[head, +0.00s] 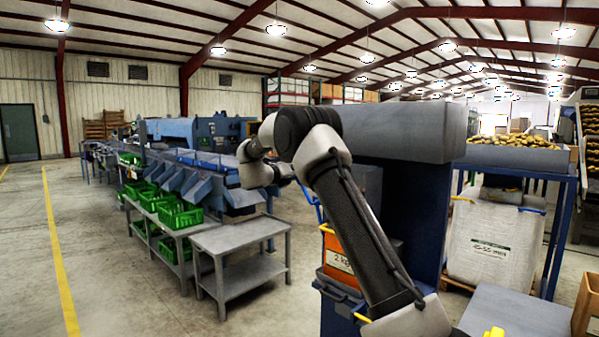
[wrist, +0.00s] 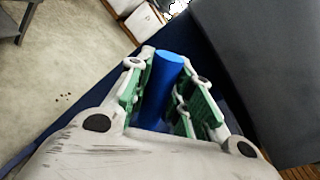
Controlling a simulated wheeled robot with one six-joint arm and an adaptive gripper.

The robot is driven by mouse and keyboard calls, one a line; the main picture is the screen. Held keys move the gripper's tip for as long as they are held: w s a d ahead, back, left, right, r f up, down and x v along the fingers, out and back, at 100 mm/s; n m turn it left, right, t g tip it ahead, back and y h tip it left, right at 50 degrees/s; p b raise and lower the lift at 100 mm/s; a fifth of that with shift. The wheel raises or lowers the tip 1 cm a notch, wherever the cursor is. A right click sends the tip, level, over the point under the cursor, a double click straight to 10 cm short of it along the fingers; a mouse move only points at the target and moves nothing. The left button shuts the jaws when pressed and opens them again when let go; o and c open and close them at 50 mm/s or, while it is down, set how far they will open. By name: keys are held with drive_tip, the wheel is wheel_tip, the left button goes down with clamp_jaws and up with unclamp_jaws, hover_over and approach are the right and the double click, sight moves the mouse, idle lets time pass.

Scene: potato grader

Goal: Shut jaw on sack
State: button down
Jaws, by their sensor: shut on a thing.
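My gripper (wrist: 166,72) is shut on a blue cylinder (wrist: 167,68), which stands between its green-padded fingers in the wrist view. The cylinder's rounded end sticks out past the fingers, and its lower part is hidden by my gripper. In the head view, my arm bends over to the left and my gripper's fingers cannot be made out. A large white sack (head: 492,245) with a label hangs under a blue frame at the right of the head view. No jaw can be clearly made out on it.
A grey-topped blue cabinet (head: 405,130) stands close behind my arm. An orange bin (head: 338,255) marked 2 kg is beside it. A grey table (head: 240,236) and green crates (head: 180,215) are at left. Potatoes (head: 520,153) lie in a tray above the sack. The left floor is clear.

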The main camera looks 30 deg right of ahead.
drive_tip(key=shift+w+a+f+n, duration=0.2)
drive_tip(key=shift+n, duration=0.2)
drive_tip(key=c, duration=1.5)
unclamp_jaws()
drive_tip(key=shift+c, duration=0.2)
drive_tip(key=shift+o, duration=1.4)
drive_tip(key=shift+w+f, duration=0.1)
drive_tip(key=shift+w, duration=0.1)
drive_tip(key=v, duration=1.2)
